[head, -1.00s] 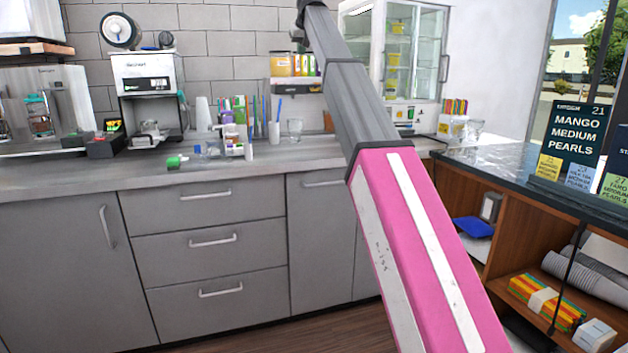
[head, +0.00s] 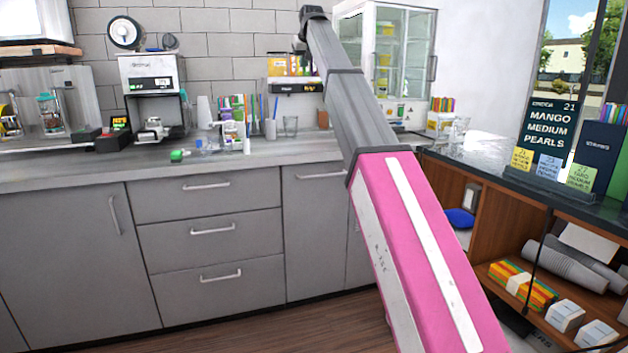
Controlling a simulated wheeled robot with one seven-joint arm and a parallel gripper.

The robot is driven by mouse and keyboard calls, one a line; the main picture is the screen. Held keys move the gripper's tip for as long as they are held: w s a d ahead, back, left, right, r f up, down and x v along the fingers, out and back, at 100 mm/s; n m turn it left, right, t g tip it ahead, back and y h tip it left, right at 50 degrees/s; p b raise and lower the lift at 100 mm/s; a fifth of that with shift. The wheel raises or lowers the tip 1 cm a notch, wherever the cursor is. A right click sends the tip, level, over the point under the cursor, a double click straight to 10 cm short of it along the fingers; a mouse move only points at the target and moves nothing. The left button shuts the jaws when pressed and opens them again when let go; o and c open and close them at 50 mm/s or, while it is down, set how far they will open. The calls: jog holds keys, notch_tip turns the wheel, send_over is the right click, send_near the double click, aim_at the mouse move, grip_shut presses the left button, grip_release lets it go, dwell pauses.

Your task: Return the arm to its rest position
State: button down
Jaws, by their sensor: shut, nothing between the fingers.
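My arm (head: 415,245) rises from the bottom right of the head view, with a pink and white lower part and a grey upper part. It leans up and left to a dark joint (head: 313,14) near the top edge. A short dark piece shows just below that joint, in front of the wall. My gripper cannot be made out; the far end of the arm is hidden behind the grey link.
A grey counter (head: 60,175) over drawers runs along the tiled wall. It bears a sealing machine (head: 150,85), cups and small bottles. A glass-door cabinet (head: 400,60) stands behind my arm. A wooden shelf unit (head: 490,235) borders the right. Some floor (head: 290,330) is clear.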

jog(key=s+d+f+m+g, duration=0.1)
jog(key=s+d+f, duration=0.3)
jog(key=f, duration=1.2)
jog(key=s+d+f+g+h, duration=0.1)
jog(key=s+d+f, duration=0.35)
jog(key=f, duration=1.15)
jog(key=s+d+f+m+g, duration=0.1)
jog(key=s+d+f, duration=0.3)
jog(key=f, duration=1.2)
jog(key=s+d+f+g, duration=0.2)
jog(key=s+d+f, duration=0.3)
jog(key=s+f, duration=0.9)
jog(key=s+d+f+m+g+h, duration=0.1)
jog(key=s+d+f, duration=0.4)
jog(key=s+f, duration=0.9)
jog(key=s+g, duration=0.1)
jog(key=s, duration=0.2)
jog(key=shift+d+f, duration=0.2)
